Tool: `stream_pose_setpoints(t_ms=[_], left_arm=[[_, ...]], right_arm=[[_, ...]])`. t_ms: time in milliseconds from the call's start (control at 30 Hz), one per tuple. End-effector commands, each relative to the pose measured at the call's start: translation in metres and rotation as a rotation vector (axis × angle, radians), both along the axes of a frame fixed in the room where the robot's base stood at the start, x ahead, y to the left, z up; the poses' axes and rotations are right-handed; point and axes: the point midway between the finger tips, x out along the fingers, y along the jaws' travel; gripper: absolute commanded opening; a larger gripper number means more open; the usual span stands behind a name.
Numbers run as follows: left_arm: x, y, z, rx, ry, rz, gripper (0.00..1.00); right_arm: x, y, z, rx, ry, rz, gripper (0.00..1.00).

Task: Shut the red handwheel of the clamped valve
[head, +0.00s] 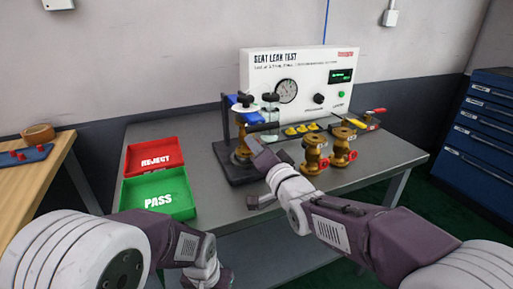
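The clamped valve (242,146) is a brass body in a dark stand (238,172) on the grey bench, under a black knob and a blue part. I cannot make out its red handwheel; my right gripper covers part of that area. My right gripper (256,174) reaches in from the right, just in front of the valve. Its two fingers look spread, one high beside the valve and one low near the bench edge, with nothing seen between them. My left gripper (208,274) is low at the bottom, in front of the bench, and its fingers are not clear.
Two loose brass valves with red handwheels (314,156) (344,148) stand right of the stand. Behind are the seat leak test panel (300,70), a yellow-dotted tray (299,130) and lever valves. A red reject tray (153,156) and green pass tray (160,193) lie left.

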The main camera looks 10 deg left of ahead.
Motion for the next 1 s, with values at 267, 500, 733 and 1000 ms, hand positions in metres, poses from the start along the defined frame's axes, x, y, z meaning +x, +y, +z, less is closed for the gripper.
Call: stream_pose_setpoints(t_ms=[267, 500, 733, 1000], left_arm=[[0.000, 0.000, 0.000, 0.000, 0.000, 0.000, 0.36], [0.000, 0.000, 0.003, 0.000, 0.000, 0.000, 0.36], [0.000, 0.000, 0.012, 0.000, 0.000, 0.000, 0.36], [0.000, 0.000, 0.015, 0.000, 0.000, 0.000, 0.36]], right_arm=[[0.000, 0.000, 0.000, -0.002, 0.001, 0.000, 0.52], [-0.011, -0.007, 0.002, -0.001, -0.001, 0.000, 0.52], [-0.051, -0.034, 0.003, -0.001, -0.001, 0.000, 0.52], [-0.075, -0.051, 0.000, -0.002, 0.001, 0.000, 0.52]])
